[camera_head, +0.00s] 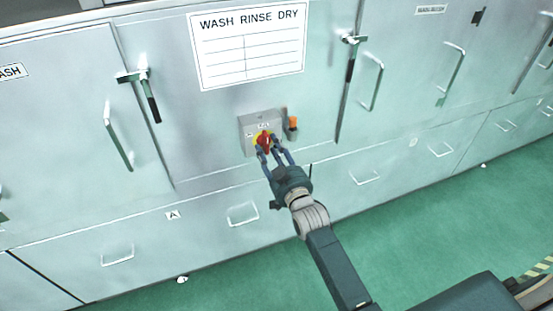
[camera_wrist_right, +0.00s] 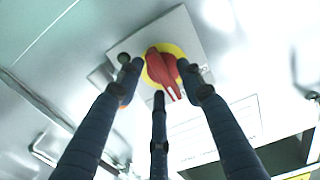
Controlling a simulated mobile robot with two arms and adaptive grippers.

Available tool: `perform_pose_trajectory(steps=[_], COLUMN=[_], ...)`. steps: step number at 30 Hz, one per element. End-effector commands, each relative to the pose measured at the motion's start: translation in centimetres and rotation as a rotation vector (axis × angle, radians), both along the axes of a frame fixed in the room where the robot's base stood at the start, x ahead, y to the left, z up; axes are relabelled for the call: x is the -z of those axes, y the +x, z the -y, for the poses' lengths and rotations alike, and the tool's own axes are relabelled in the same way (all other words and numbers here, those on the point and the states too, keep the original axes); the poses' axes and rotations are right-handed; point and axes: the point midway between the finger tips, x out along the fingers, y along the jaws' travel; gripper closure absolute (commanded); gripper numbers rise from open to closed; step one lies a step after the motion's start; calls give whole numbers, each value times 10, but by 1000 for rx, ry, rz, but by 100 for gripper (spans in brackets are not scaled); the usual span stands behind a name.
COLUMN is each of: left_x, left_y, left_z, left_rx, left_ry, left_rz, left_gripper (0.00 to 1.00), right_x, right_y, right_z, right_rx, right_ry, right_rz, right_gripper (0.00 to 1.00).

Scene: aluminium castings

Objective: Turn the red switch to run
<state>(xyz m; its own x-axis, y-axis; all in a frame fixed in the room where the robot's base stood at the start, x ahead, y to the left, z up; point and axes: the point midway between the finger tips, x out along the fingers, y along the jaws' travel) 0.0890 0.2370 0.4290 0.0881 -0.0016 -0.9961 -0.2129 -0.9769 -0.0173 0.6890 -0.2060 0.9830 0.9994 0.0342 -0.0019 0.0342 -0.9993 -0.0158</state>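The red switch (camera_head: 264,139) is a rotary knob on a yellow round plate, set on a grey box (camera_head: 248,124) on the cabinet front. The wrist view shows the red switch (camera_wrist_right: 163,70) close up; its marking words are not legible. My right gripper (camera_head: 269,148) is in front of the switch. In the wrist view my right gripper (camera_wrist_right: 156,76) has its fingers apart, with the knob between the two upper fingertips. A gap shows at the left finger; the right fingertip is very near the knob, and contact is unclear. My left gripper is not in view.
An orange-topped item (camera_head: 292,124) sits in a dark holder just right of the box. A "WASH RINSE DRY" sign (camera_head: 248,42) is above. Latch handles (camera_head: 147,92) and door handles (camera_head: 118,140) stick out on both sides.

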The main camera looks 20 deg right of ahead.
Motion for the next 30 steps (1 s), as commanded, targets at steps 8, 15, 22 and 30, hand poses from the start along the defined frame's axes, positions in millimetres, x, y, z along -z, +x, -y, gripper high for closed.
perform_pose_trajectory(steps=[8, 15, 22, 30], left_x=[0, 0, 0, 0], left_y=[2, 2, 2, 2], left_z=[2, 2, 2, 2], left_rx=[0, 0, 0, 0], left_ry=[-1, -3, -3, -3], left_rz=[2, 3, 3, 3], left_gripper=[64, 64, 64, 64], right_x=[2, 1, 0, 0], right_y=[-57, -99, -112, -112], right_z=[2, 4, 4, 4], right_rx=[0, 0, 0, 0], right_ry=[0, 1, 1, 1], right_rz=[-3, -2, -1, -1], right_gripper=[62, 62, 62, 62])
